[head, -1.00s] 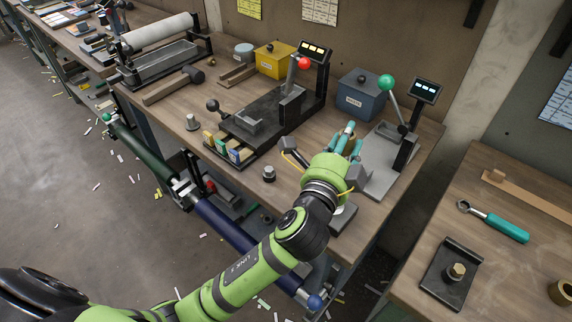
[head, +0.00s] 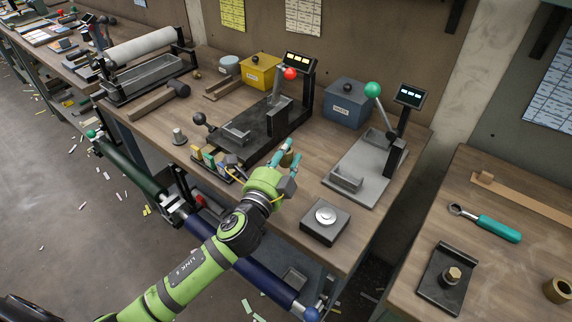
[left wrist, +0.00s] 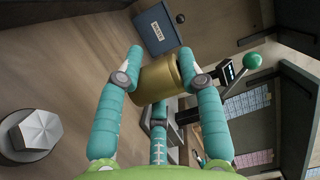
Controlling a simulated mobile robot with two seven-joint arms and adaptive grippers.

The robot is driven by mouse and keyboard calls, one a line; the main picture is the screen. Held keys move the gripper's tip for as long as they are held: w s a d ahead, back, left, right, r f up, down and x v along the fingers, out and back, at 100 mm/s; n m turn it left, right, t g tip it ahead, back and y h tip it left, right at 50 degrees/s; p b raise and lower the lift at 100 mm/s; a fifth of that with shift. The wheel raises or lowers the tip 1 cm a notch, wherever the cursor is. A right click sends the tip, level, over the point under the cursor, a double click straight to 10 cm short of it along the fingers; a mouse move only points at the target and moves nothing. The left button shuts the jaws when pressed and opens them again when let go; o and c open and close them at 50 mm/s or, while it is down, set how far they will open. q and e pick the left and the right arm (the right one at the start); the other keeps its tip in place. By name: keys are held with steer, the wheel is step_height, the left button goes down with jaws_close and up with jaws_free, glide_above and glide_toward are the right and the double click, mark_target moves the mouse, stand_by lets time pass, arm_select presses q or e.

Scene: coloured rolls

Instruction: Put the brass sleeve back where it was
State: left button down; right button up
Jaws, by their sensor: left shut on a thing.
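My left gripper (head: 286,160) is shut on the brass sleeve (left wrist: 160,79), whose side shows between the teal fingers in the left wrist view. In the head view the sleeve (head: 288,156) is a small brass patch among the fingers, mostly covered. The gripper is over the wooden bench, between the black lever press (head: 265,125) and the grey lever press (head: 362,165). The sleeve seems held above the bench, but its height is hard to tell. My right gripper is not in view.
A black block with a pale disc (head: 325,217) sits at the bench's front edge. A blue bin (head: 346,105) and yellow bin (head: 260,73) stand behind. The right bench holds a wrench (head: 490,222), a bolt on a black plate (head: 450,280) and another brass ring (head: 558,290).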

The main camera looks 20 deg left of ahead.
arm_select(q)
step_height(320, 180, down, 3)
steer(key=shift+r, duration=0.15)
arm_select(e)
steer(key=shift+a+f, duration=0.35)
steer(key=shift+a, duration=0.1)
arm_select(q)
steer(key=shift+b, duration=0.3)
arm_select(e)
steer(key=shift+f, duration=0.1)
arm_select(q)
steer(key=shift+f+b, duration=0.45)
steer(key=shift+f, duration=0.2)
steer(key=c, duration=1.1)
jaws_free()
steer(key=shift+s, duration=0.1)
steer(key=shift+o, duration=0.2)
steer(key=shift+f, duration=0.1)
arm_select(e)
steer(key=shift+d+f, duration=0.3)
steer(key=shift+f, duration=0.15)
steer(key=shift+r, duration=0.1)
